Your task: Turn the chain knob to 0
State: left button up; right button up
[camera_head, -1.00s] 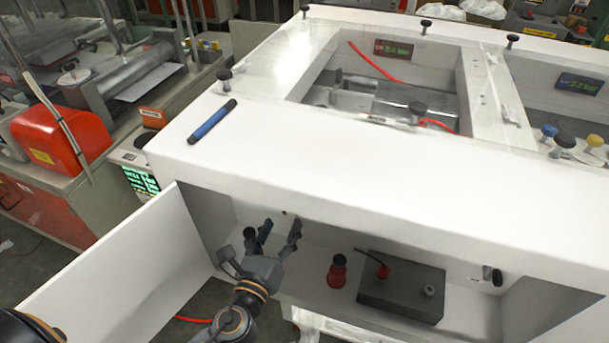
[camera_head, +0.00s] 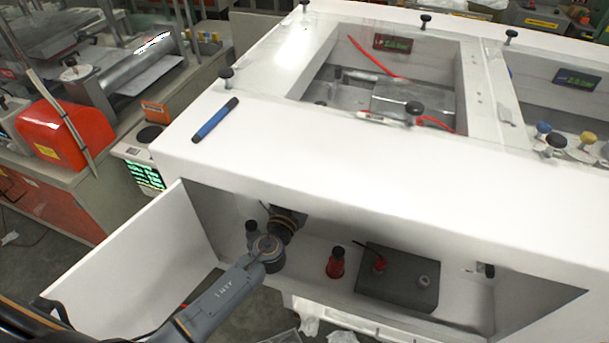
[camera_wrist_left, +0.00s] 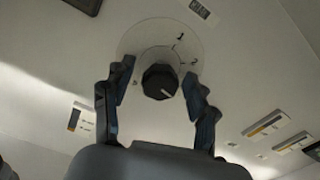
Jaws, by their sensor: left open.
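A dark faceted knob (camera_wrist_left: 160,82) sits on a round pale dial plate in the left wrist view. A short light mark is near the knob's lower right edge. Numerals 1 and 2 show on the plate (camera_wrist_left: 180,40) above and right of the knob. My left gripper (camera_wrist_left: 159,74) is open, one finger on each side of the knob, with visible gaps. In the head view my left wrist (camera_head: 268,250) reaches into the open front compartment (camera_head: 225,222); its fingers and the knob are hidden there. My right gripper is not in view.
An open white door panel (camera_head: 140,258) stands left of the compartment. Inside, right of my arm, are a red fitting (camera_head: 336,265) and a grey box (camera_head: 395,283). A blue pen (camera_head: 214,120) lies on the white top.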

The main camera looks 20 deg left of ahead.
pick_arm(q)
jog(key=shift+w, duration=0.1)
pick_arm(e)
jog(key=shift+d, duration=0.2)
pick_arm(q)
jog(key=c, duration=1.2)
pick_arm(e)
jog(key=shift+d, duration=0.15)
pick_arm(q)
jog(key=shift+n, duration=0.3)
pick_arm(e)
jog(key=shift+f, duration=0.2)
pick_arm(q)
jog(key=n+b, duration=0.2)
jog(key=n, duration=0.1)
jog(key=shift+f+n, duration=0.1)
jog(key=shift+n, duration=0.2)
jog(key=n+b, duration=0.1)
jog(key=n, duration=0.4)
jog(key=shift+b, duration=0.35)
jog(key=n, duration=0.5)
jog(key=shift+n+b, duration=0.35)
jog(key=shift+n, duration=0.05)
jog(key=n, duration=0.4)
jog(key=shift+r+n, duration=0.2)
jog(key=shift+n, duration=0.2)
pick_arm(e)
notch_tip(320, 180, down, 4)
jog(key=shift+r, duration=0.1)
